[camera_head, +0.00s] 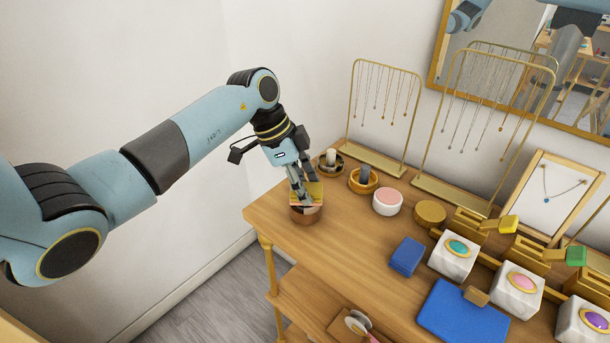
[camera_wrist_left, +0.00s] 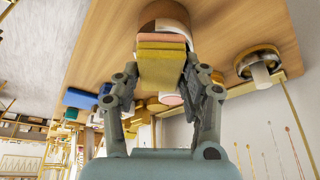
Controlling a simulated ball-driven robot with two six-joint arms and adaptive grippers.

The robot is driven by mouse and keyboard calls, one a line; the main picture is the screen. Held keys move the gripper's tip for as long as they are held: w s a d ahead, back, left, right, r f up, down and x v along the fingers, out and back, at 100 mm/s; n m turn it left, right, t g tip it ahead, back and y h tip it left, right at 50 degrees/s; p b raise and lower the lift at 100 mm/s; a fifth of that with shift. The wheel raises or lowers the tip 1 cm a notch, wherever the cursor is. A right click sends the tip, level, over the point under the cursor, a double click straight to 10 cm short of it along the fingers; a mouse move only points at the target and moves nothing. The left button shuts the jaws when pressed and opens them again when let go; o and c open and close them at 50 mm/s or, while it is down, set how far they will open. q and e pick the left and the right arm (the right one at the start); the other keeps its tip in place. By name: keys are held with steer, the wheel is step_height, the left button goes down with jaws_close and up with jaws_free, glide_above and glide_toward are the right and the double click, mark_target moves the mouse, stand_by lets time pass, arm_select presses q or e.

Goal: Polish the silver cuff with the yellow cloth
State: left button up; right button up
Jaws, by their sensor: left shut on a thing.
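A folded yellow cloth (camera_head: 316,190) is between the fingers of my left gripper (camera_head: 299,196), over a round brown bowl (camera_head: 306,216) at the table's left end. In the left wrist view the yellow cloth (camera_wrist_left: 162,70) fills the gap between both fingers of the left gripper (camera_wrist_left: 162,84). Pinkish-orange cloth edges (camera_wrist_left: 162,37) lie beyond it, at the brown bowl (camera_wrist_left: 166,12). I cannot tell whether the yellow cloth is clear of the bowl. I cannot make out the silver cuff with certainty. My right gripper is out of view.
A pink-topped white round box (camera_head: 388,202), a gold dish (camera_head: 364,181) and a blue box (camera_head: 406,256) stand to the right. Tall gold necklace stands (camera_head: 379,163) line the back. A blue mat (camera_head: 462,312) lies at the front, beside white blocks (camera_head: 453,262) with coloured gems.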

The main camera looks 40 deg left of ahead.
arm_select(q)
steer(key=shift+s+d, duration=0.2)
steer(key=shift+s, duration=0.15)
steer(key=shift+w+a+f+b, duration=0.1)
steer(key=shift+w+a+b, duration=0.4)
steer(key=shift+w, duration=0.25)
steer(key=shift+w+a, duration=0.3)
steer(key=shift+w, duration=0.15)
